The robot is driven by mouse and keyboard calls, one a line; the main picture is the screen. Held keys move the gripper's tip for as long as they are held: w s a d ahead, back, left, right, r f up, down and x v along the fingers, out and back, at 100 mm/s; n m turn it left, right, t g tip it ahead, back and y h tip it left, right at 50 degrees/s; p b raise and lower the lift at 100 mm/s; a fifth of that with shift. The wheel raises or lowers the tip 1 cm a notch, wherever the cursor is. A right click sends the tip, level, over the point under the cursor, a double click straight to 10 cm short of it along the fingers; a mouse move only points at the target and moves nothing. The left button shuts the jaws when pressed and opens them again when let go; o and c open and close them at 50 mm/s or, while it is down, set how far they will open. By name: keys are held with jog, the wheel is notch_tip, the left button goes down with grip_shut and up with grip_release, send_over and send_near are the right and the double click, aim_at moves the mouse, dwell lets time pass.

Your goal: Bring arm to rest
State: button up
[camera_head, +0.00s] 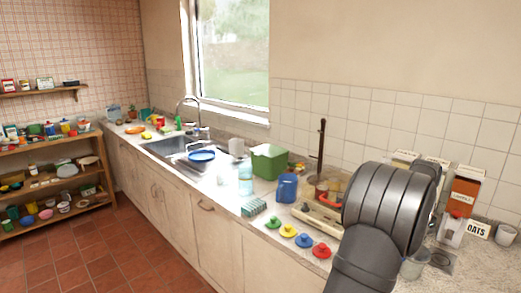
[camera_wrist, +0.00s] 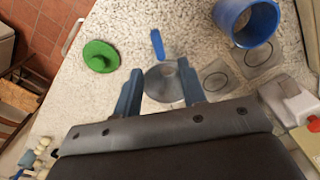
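My arm (camera_head: 385,210) reaches over the counter at the right in the head view, and its gripper end is hidden there. In the wrist view my gripper (camera_wrist: 160,75) has its two bluish fingers spread apart. A grey disc with a raised middle (camera_wrist: 160,88) shows between and beyond the fingers. It appears to lie on the counter, and I see no finger closed on it.
In the wrist view a green knobbed lid (camera_wrist: 100,56) lies left, a small blue piece (camera_wrist: 157,43) lies ahead, and a blue cup (camera_wrist: 230,15) stands right. In the head view, several coloured knobbed lids (camera_head: 304,241) line the counter's front edge, left of my arm.

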jog(key=shift+r, duration=0.9)
jog(key=shift+s+a+f+m, duration=0.25)
jog(key=shift+s+m, duration=0.3)
jog(key=shift+m, duration=0.35)
jog(key=shift+o, duration=0.2)
